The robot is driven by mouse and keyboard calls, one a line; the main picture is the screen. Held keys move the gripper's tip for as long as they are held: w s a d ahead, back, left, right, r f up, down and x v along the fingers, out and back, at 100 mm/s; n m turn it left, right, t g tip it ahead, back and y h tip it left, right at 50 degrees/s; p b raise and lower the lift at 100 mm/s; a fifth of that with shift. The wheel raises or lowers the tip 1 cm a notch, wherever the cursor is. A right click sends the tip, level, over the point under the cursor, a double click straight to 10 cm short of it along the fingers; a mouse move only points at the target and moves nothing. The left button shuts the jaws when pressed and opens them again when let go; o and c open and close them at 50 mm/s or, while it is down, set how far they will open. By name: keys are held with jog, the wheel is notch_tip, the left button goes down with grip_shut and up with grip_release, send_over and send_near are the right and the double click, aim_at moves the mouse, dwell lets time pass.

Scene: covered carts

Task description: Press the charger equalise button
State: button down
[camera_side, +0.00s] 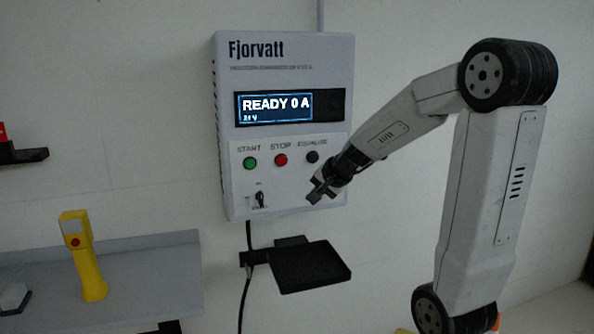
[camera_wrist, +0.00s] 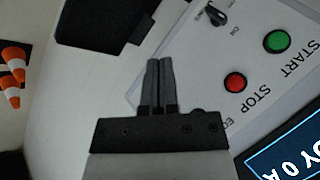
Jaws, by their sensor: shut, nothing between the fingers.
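The charger (camera_side: 285,60) is a grey wall box marked Fjorvatt, with a lit display (camera_side: 276,106) reading READY 0 A. Below it are a green START button (camera_side: 250,163), a red STOP button (camera_side: 281,160) and a black EQUALISE button (camera_side: 312,157). My gripper (camera_side: 315,198) is shut and empty, in front of the panel, below and close to the EQUALISE button. In the wrist view my gripper (camera_wrist: 159,62) points beside the STOP button (camera_wrist: 235,82) and START button (camera_wrist: 276,41). The EQUALISE button is mostly hidden there behind the gripper body.
A yellow handheld device (camera_side: 82,255) stands on a grey shelf (camera_side: 150,270) at left. Orange cones (camera_wrist: 14,75) show in the wrist view.

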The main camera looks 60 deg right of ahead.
jog(key=s+d+r+m+t+h, duration=0.1)
jog(key=s+d+r+m, duration=0.1)
jog(key=d, duration=0.4)
notch_tip(320, 180, up, 3)
jog(key=shift+s+f+m+h, duration=0.1)
jog(key=shift+s+m+h, duration=0.15)
jog(key=shift+m, duration=0.55)
jog(key=shift+w+d, duration=0.15)
jog(key=shift+d, duration=0.05)
jog(key=w+d, duration=0.6)
jog(key=shift+w+d, duration=0.6)
jog(key=shift+w, duration=0.05)
dwell(3.1)
jog(key=shift+s+a, duration=0.6)
jog(key=shift+s, duration=0.05)
jog(key=shift+s+a, duration=0.1)
dwell(0.5)
jog(key=shift+s+a, duration=1.65)
